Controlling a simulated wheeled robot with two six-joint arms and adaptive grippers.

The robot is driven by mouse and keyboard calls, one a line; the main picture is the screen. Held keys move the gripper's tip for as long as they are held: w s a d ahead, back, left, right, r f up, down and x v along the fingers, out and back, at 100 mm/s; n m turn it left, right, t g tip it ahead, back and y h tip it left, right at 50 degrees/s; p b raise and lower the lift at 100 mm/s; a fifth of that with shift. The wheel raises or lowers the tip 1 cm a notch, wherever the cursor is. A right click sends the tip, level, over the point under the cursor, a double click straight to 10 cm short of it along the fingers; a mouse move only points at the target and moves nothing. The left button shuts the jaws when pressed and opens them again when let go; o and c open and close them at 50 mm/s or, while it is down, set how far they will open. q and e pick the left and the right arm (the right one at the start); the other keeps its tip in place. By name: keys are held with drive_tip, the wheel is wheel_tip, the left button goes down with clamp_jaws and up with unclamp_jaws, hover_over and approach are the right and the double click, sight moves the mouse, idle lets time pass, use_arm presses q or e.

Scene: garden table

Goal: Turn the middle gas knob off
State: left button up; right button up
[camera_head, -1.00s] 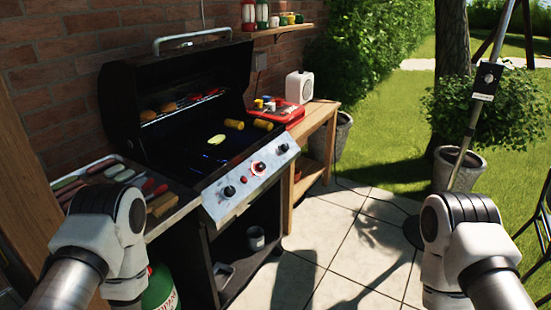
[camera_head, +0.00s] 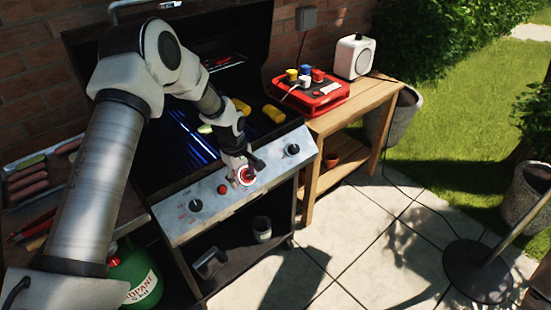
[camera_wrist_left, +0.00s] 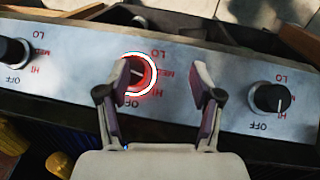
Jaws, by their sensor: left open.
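The middle gas knob (camera_head: 245,176) is on the grill's sloping silver front panel, with a lit red and white ring around it. It also shows in the left wrist view (camera_wrist_left: 136,73), partly hidden by a finger; its pointer is hard to read. My left gripper (camera_head: 246,164) is right at this knob. In the left wrist view my left gripper (camera_wrist_left: 163,88) is open, its fingers apart. One finger overlaps the knob, and the other is over bare panel; I cannot tell whether they touch. My right gripper is out of view.
Blue flames (camera_head: 185,135) burn inside the grill. A wooden side table (camera_head: 375,92) bears a red case (camera_head: 325,103). A green propane bottle (camera_head: 133,270) stands below.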

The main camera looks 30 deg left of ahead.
sight(249, 173)
use_arm(q)
drive_tip(key=shift+t, duration=0.4)
drive_tip(key=w+r, duration=0.1)
drive_tip(key=r, duration=0.1)
drive_tip(key=w+r, duration=0.2)
drive_tip(key=shift+w+a+r+p, duration=0.15)
drive_tip(key=shift+w+a+p, duration=0.05)
drive_tip(key=shift+w+p, duration=0.15)
drive_tip(key=shift+s+a+r, duration=0.2)
drive_tip(key=shift+s, duration=0.15)
drive_tip(key=shift+s+a+f, duration=0.1)
drive_tip(key=shift+s+f, duration=0.1)
drive_tip(key=shift+f, duration=0.3)
drive_tip(key=shift+s+a+f, duration=0.1)
drive_tip(key=shift+s+f, duration=0.1)
drive_tip(key=shift+f, duration=0.3)
drive_tip(key=f, duration=0.1)
drive_tip(key=w+f, duration=0.1)
drive_tip(key=f, duration=0.1)
drive_tip(key=w+d+f, duration=0.1)
drive_tip(key=f, duration=0.1)
drive_tip(key=shift+w, duration=0.15)
drive_tip(key=shift+a+f, duration=0.1)
drive_tip(key=shift+f, duration=0.1)
drive_tip(key=shift+s+a+r, duration=0.1)
drive_tip(key=shift+s+r, duration=0.05)
drive_tip(key=shift+s, duration=0.15)
drive_tip(key=shift+w, duration=0.1)
drive_tip(key=c, duration=1.1)
